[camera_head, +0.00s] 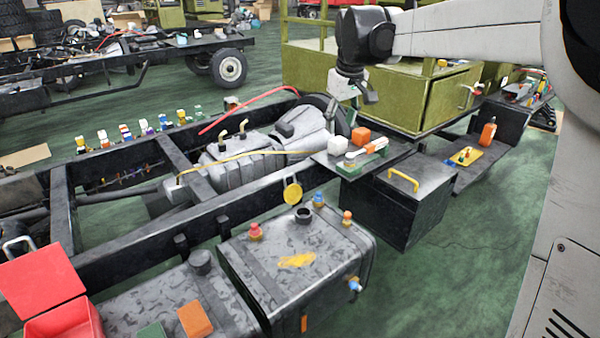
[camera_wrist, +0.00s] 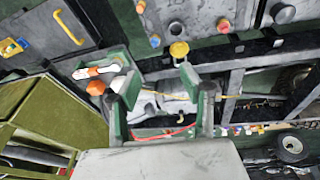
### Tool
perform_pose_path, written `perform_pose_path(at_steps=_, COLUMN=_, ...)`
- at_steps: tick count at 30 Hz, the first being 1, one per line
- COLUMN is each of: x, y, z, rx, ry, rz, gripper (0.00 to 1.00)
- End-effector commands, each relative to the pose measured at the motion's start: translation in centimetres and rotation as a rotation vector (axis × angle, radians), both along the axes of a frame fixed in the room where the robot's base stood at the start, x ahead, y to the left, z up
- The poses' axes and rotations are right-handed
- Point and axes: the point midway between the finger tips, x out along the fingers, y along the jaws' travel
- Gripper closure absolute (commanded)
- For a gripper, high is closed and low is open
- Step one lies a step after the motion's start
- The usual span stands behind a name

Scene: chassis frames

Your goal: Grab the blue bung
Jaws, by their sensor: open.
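A second blue bung (camera_head: 355,285) sticks out of the tank's right end face. My gripper (camera_head: 356,93) hangs above the far side of the chassis frame, well apart from both bungs. In the wrist view its green fingers (camera_wrist: 153,78) are spread with nothing between them.
A red bung (camera_head: 256,231), an orange bung (camera_head: 347,217) and a black filler neck (camera_head: 304,215) share the tank top. A black box (camera_head: 400,205) with a yellow handle stands right of the tank. Green floor lies clear at lower right.

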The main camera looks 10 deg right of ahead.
Motion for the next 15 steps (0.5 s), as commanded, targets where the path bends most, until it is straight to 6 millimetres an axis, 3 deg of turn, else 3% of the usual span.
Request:
perform_pose_path(at_steps=3, x=3.9, y=0.0, z=-2.1, rx=-0.011, ry=0.033, rz=0.039, gripper=0.59)
perform_pose_path(at_steps=8, x=8.4, y=-0.1, z=-5.2, rx=-0.025, ry=0.077, rz=0.096, gripper=0.59)
perform_pose_path(at_steps=15, x=14.2, y=-0.1, z=-11.0, rx=-0.04, ry=0.145, rz=0.181, gripper=0.59)
